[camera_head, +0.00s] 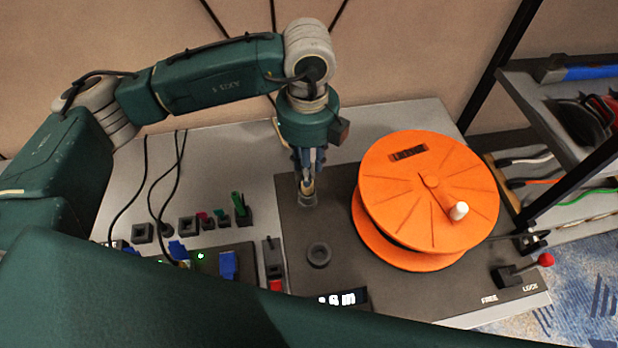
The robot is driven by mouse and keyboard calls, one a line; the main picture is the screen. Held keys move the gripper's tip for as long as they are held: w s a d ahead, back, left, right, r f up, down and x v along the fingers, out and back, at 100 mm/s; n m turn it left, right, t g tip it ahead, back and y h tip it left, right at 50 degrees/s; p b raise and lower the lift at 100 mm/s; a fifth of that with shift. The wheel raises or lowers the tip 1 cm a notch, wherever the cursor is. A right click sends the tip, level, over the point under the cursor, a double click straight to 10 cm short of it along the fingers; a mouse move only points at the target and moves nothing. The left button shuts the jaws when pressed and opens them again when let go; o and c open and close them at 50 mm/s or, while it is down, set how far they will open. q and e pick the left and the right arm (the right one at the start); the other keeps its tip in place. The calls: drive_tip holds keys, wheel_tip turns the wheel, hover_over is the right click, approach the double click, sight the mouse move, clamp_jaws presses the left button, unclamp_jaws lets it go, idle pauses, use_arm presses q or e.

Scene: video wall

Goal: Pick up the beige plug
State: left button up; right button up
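The beige plug (307,187) is small and upright, in a dark square socket (307,200) on the dark panel left of the orange reel. My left gripper (308,178) points straight down over it, with its fingers around the plug's top. The fingers look close together, but whether they press on the plug is too small to tell. The fingers partly hide the plug. My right gripper is not in view.
A large orange cable reel (425,195) with a white knob stands close right of the gripper. A dark round ring (319,254) lies in front. Several small sockets and a green plug (239,204) are at left. A red-tipped lever (530,266) and a shelf (555,110) are at right.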

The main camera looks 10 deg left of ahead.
use_arm(q)
drive_tip(key=shift+s+f, duration=0.1)
drive_tip(key=shift+f, duration=0.75)
drive_tip(key=f, duration=0.1)
drive_tip(key=f+p, duration=0.1)
drive_tip(key=f, duration=0.1)
drive_tip(key=f+p, duration=0.1)
drive_tip(key=f, duration=0.1)
drive_tip(key=shift+w+a, duration=0.15)
drive_tip(key=shift+w, duration=0.25)
drive_tip(key=shift+w+f, duration=0.1)
drive_tip(key=shift+f, duration=0.2)
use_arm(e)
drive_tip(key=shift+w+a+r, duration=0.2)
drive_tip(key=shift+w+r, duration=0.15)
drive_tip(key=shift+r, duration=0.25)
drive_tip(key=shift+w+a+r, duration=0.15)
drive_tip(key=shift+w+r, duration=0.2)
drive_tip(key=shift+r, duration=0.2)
use_arm(q)
drive_tip(key=c, duration=0.7)
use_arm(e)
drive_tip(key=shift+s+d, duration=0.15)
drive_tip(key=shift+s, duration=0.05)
